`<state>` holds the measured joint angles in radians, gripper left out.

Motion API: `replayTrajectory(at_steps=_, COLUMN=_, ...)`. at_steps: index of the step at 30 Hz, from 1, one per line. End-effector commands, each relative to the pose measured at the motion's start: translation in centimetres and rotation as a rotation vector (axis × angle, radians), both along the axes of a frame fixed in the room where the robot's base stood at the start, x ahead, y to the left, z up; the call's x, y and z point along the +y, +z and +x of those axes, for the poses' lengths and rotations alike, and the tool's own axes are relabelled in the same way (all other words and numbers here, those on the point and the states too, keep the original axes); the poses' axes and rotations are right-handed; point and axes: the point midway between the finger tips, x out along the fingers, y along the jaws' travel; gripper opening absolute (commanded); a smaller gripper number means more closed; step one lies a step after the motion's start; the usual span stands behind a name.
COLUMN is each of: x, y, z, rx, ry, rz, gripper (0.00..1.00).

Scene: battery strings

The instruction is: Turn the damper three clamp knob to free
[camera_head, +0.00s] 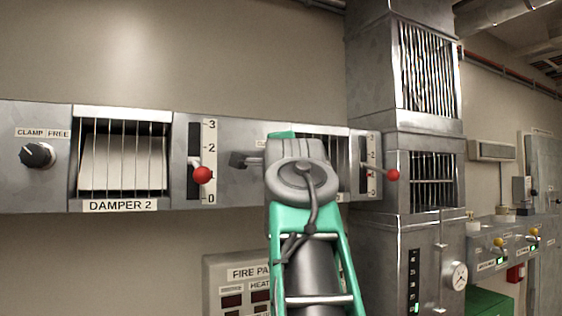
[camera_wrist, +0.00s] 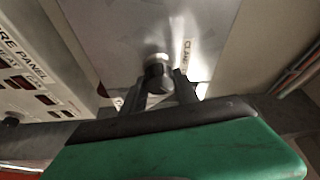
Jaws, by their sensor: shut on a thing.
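The damper three clamp knob (camera_wrist: 158,72) is a dark round knob on the grey metal panel in the wrist view. Which way the knob points is not clear.
Damper 2 (camera_head: 122,162) is at the left with its own clamp knob (camera_head: 37,155) and a red-ball lever (camera_head: 202,175). Another red-ball lever (camera_head: 392,175) stands right of my arm. A fire panel (camera_head: 232,280) is below. A metal duct (camera_head: 400,120) rises at the right.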

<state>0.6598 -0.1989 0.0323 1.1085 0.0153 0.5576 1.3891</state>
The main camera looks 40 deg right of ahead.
Motion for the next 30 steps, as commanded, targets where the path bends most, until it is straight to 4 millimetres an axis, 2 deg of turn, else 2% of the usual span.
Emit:
replayTrajectory(at_steps=12, x=0.03, y=0.03, z=-0.01, rx=-0.002, ry=0.0, rz=0.006, gripper=0.0)
replayTrajectory(at_steps=13, x=0.03, y=0.03, z=-0.01, rx=-0.002, ry=0.0, rz=0.006, gripper=0.39)
replayTrajectory(at_steps=20, x=0.02, y=0.02, z=0.0, rx=-0.002, ry=0.0, rz=0.005, gripper=0.57)
replayTrajectory(at_steps=27, x=0.05, y=-0.02, z=-0.05, rx=-0.002, ry=0.0, rz=0.005, gripper=0.57)
replayTrajectory(at_steps=30, x=0.58, y=-0.23, z=-0.69, rx=-0.003, ry=0.0, rz=0.004, gripper=0.57)
